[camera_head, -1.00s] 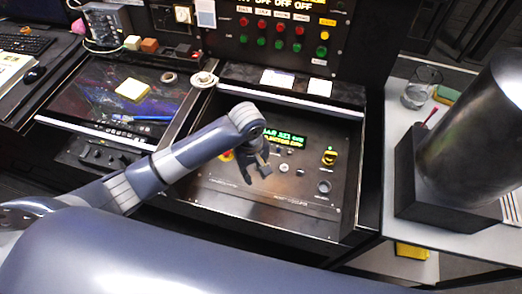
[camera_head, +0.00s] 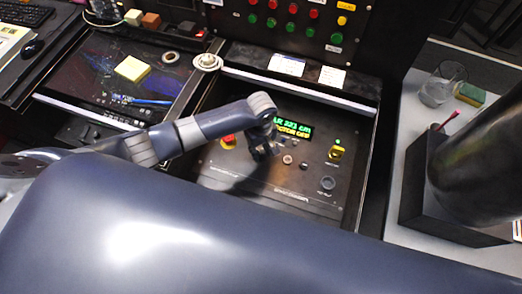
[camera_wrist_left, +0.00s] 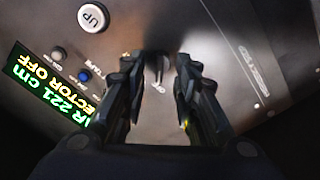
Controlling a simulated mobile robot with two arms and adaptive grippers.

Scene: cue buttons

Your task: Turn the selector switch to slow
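My left gripper (camera_head: 262,152) is over the middle of the dark control panel (camera_head: 225,172), below and left of the display (camera_head: 293,130). In the left wrist view its two fingers (camera_wrist_left: 160,75) are apart and point at the panel face. A small printed label, possibly "OFF", shows between them. A dark blurred shape lies near the fingertips; I cannot tell whether it is the selector switch. The display, also in the left wrist view (camera_wrist_left: 45,85), reads "SELECTOR OFF". Contact with the panel cannot be told. My right gripper is not in view.
A red knob (camera_head: 228,141), a yellow control (camera_head: 335,153) and a grey knob (camera_head: 327,184) are on the panel. A glass (camera_head: 440,88) stands on the right-hand table.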

